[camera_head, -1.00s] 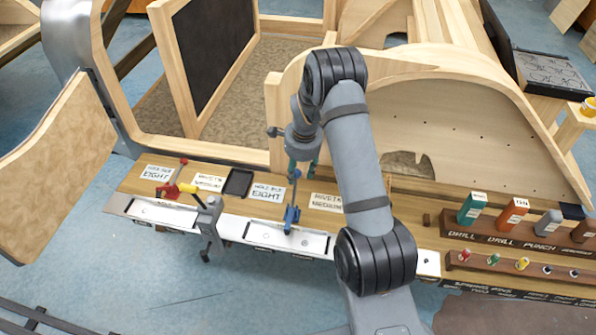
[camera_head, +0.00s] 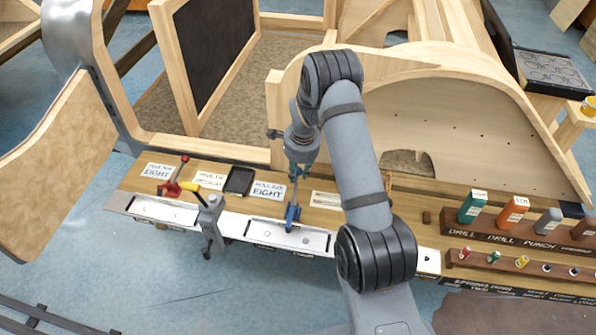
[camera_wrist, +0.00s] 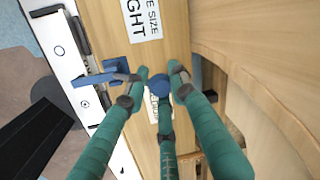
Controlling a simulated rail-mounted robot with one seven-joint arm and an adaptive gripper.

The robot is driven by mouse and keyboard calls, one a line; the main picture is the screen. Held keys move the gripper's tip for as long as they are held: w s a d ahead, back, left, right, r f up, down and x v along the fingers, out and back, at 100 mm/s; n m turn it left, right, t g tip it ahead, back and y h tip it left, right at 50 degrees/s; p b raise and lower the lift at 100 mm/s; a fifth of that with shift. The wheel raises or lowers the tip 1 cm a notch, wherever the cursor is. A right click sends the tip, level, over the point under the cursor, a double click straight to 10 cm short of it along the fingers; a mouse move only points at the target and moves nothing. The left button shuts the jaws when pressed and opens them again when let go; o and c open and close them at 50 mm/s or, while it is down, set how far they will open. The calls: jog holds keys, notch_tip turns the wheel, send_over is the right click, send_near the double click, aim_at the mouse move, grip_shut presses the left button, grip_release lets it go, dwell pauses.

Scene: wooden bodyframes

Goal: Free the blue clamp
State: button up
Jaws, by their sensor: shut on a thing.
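The blue clamp (camera_head: 292,213) stands at the front edge of the wooden workbench, on the white metal strip. Its upright handle rises toward my gripper (camera_head: 302,168). In the wrist view, the clamp's blue body (camera_wrist: 108,75) lies left of the fingers, with its arm reaching toward them. The teal fingers of my gripper (camera_wrist: 160,78) are closed in around the round blue handle end (camera_wrist: 159,85). Part of the handle is hidden by the fingers. The clamp's jaw under the bench edge is hidden in both views.
Paper labels (camera_head: 267,191) and a black tray (camera_head: 239,181) lie on the bench. A curved wooden frame (camera_head: 460,135) rises close behind. Bit racks (camera_head: 520,232) stand at the right.

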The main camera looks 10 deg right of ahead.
jog(key=shift+d, duration=0.1)
grip_shut()
jog(key=shift+w+d+f+b, duration=0.2)
jog(key=shift+d+b, duration=0.05)
jog(key=shift+b, duration=0.3)
jog(key=b, duration=0.7)
send_over(302, 186)
jog(key=f, duration=0.4)
jog(key=shift+s+a+f, duration=0.2)
jog(key=shift+s+f, duration=0.15)
jog(key=shift+s, duration=0.05)
jog(key=f+b, duration=0.2)
jog(key=b, duration=0.1)
jog(key=shift+w+d+f, duration=0.15)
jog(key=shift+w, duration=0.05)
jog(key=shift+f+b, duration=0.5)
jog(key=shift+b, duration=0.3)
jog(key=shift+s, duration=0.1)
jog(key=o, duration=0.8)
grip_release()
jog(key=shift+r, duration=0.1)
